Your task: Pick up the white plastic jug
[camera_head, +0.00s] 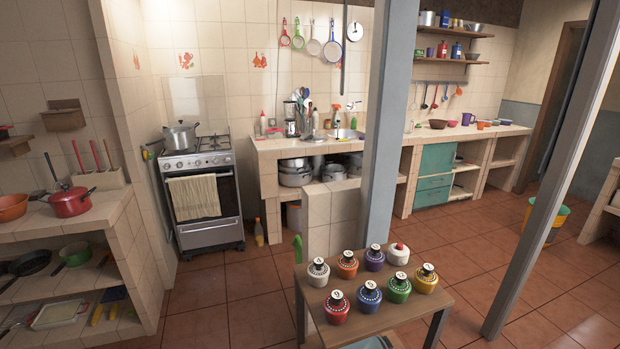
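No gripper is clearly visible in the head view.
Red (337,307), blue (369,297), green (398,288), yellow (426,278), orange (347,264) and purple (375,257) containers crowd the table. A grey post (377,130) rises behind it, another (550,170) to its right. Tiled floor (235,315) is open to the left.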

